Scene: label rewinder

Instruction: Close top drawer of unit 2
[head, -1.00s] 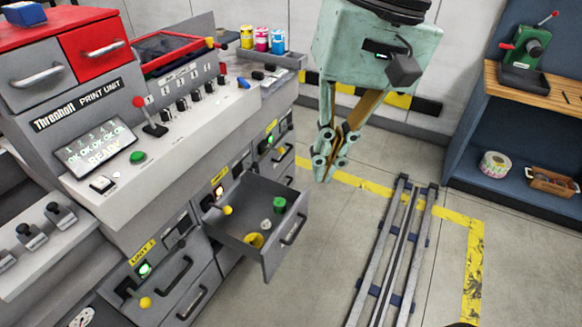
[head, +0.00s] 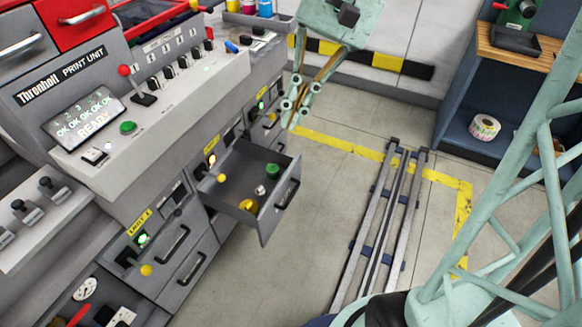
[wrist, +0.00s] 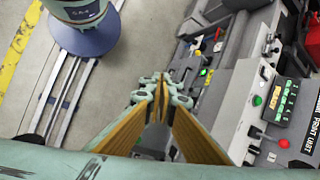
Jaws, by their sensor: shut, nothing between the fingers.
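The open grey drawer (head: 268,228) juts out from the middle unit of the machine, to the right of the one labelled UNIT 1 (head: 139,222). Its front has a dark bar handle (head: 288,194). Inside are a green cylinder (head: 272,171), a small pale piece (head: 260,190) and a yellow ring (head: 249,206). My gripper (head: 289,116) is shut and empty, above and beyond the drawer in the head view, apart from it. In the wrist view my gripper (wrist: 163,82) points toward the floor beside the machine.
A floor rail (head: 375,225) runs right of the drawer, with bare floor between. The control console (head: 150,110) with levers and knobs overhangs the drawers. A blue shelf unit (head: 455,110) stands at the right. My own frame covers the lower right.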

